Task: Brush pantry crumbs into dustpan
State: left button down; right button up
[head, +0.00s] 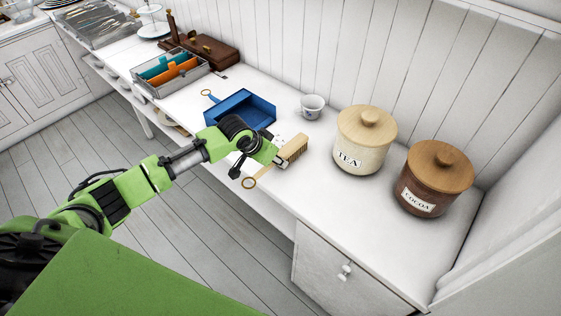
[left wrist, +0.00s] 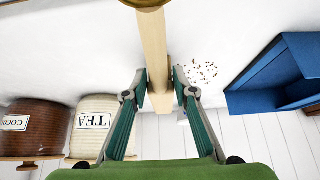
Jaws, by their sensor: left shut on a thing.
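My left gripper (head: 278,160) is shut on a wooden hand brush (head: 295,147) with pale bristles, over the white counter. In the left wrist view the brush handle (left wrist: 153,45) runs between the two fingers (left wrist: 159,88). The brush's ringed handle end points to the front edge of the counter. A small scatter of brown crumbs (left wrist: 203,72) lies on the counter beside the brush; in the head view the arm mostly hides it. The blue dustpan (head: 242,108) lies beyond the crumbs, and also shows in the left wrist view (left wrist: 262,82). My right gripper is not in view.
A white cup (head: 312,107) stands near the wall behind the brush. A tea jar (head: 363,143) and a cocoa jar (head: 431,183) stand to the right. A divided tray (head: 165,72) and a brown case (head: 207,49) are at the far left. The front right counter is clear.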

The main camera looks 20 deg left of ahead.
pick_arm(q)
jog(key=shift+w+a+b, duration=0.15)
jog(key=shift+w+a, duration=0.2)
jog(key=shift+a, duration=0.55)
jog(key=shift+w+a+b, duration=0.15)
jog(key=shift+w+a, duration=0.15)
jog(key=shift+a, duration=0.6)
jog(key=shift+w+a+b, duration=0.15)
jog(key=shift+w+a, duration=0.2)
jog(key=shift+a, duration=0.55)
jog(key=shift+w+a+b, duration=0.25)
jog(key=shift+a, duration=0.4)
jog(key=shift+w+a+b, duration=0.2)
jog(key=shift+a+b, duration=0.05)
jog(key=shift+a, duration=0.4)
jog(key=shift+w+a+b, duration=0.3)
jog(key=shift+a+b, duration=0.1)
jog(key=shift+a, duration=0.45)
jog(key=shift+w+a+b, duration=0.3)
jog(key=shift+a+b, duration=0.15)
jog(key=shift+a, duration=0.35)
jog(key=shift+w+a+b, duration=0.3)
jog(key=shift+a+b, duration=0.1)
jog(key=shift+a, duration=0.45)
jog(key=shift+r+p, duration=0.25)
jog(key=shift+p, duration=0.45)
